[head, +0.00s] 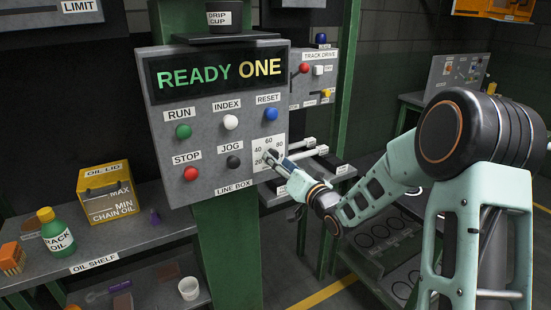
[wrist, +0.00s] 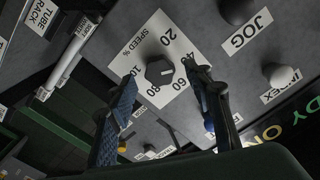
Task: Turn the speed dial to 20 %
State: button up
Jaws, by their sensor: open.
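The speed dial (wrist: 159,70) is a dark six-sided knob on a white scale plate (wrist: 142,57) marked SPEED %, with numbers from 20 to 100. A short pale mark on the knob faces the right side of the wrist view, away from the 20; the exact number is unclear. My gripper (wrist: 161,74) is open, with one blue-padded finger either side of the knob; gaps show and contact is not clear. In the head view my gripper (head: 276,161) is at the scale plate (head: 269,143) on the line box (head: 218,123) and hides the knob.
The black JOG button (wrist: 237,10) and white INDEX button (wrist: 281,75) are near the dial. RESET (head: 271,114) sits above the scale. The oil shelf (head: 150,232) is lower left.

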jog(key=shift+x, duration=1.2)
jog(key=c, duration=1.1)
